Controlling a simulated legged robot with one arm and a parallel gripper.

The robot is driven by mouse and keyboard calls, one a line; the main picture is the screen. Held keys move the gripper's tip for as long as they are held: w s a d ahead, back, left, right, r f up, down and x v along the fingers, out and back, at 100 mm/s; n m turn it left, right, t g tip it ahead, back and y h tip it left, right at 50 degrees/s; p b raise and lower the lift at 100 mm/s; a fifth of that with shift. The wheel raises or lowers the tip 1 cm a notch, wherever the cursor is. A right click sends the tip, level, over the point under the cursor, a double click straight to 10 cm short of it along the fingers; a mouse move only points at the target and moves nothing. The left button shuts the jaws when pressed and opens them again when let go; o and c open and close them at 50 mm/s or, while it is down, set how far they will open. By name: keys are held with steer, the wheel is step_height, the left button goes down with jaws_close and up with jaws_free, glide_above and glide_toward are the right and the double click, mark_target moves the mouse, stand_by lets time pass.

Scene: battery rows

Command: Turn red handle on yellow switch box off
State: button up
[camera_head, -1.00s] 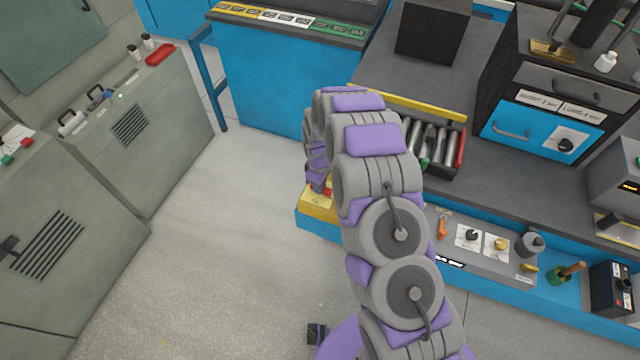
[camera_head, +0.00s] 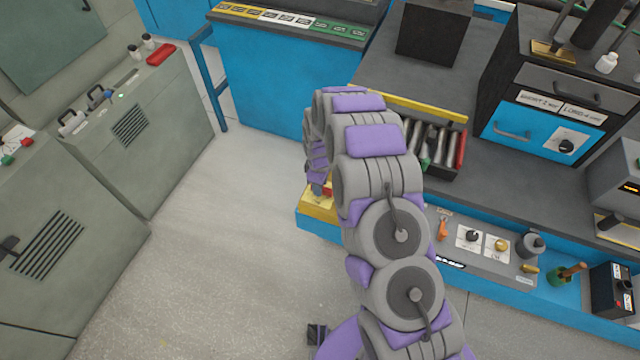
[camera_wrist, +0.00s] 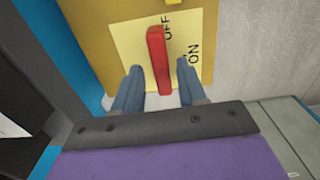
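The yellow switch box (camera_wrist: 105,30) fills the upper middle of the wrist view, with a pale yellow label reading OFF and ON. Its red handle (camera_wrist: 158,60) stands nearly in line with the OFF text. My gripper (camera_wrist: 160,78) is open, with one blue-grey finger on each side of the handle's lower part. A gap shows on both sides, so the fingers do not appear to grip it. In the head view, the yellow box (camera_head: 318,207) and a bit of the red handle (camera_head: 327,188) show beside my arm, which hides the rest.
The box sits at the left end of a blue bench (camera_head: 400,250). An orange lever and knobs are on a grey panel (camera_head: 478,240) to its right. Grey cabinets (camera_head: 130,130) stand at left. The floor (camera_head: 210,250) between is clear.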

steer(key=shift+o, duration=0.2)
step_height(320, 180, up, 17)
steer(key=p, duration=0.2)
stand_by(0.5)
steer(key=shift+r, duration=0.1)
steer(key=s+d+r+m, duration=0.3)
steer(key=s+d+r, duration=0.2)
steer(key=s+r, duration=0.35)
steer(key=s+d+r+m, duration=0.45)
steer(key=s+r, duration=0.25)
steer(key=s, duration=0.3)
steer(key=s+d+r+m+g, duration=0.1)
steer(key=s+d+m, duration=0.2)
steer(key=s, duration=0.8)
steer(key=s+d+r+m, duration=0.2)
steer(key=s+d+m, duration=0.1)
steer(key=s, duration=0.8)
steer(key=shift+d+r+m+g, duration=0.15)
steer(key=shift+d+m+g, duration=0.2)
steer(key=shift+d+g, duration=0.05)
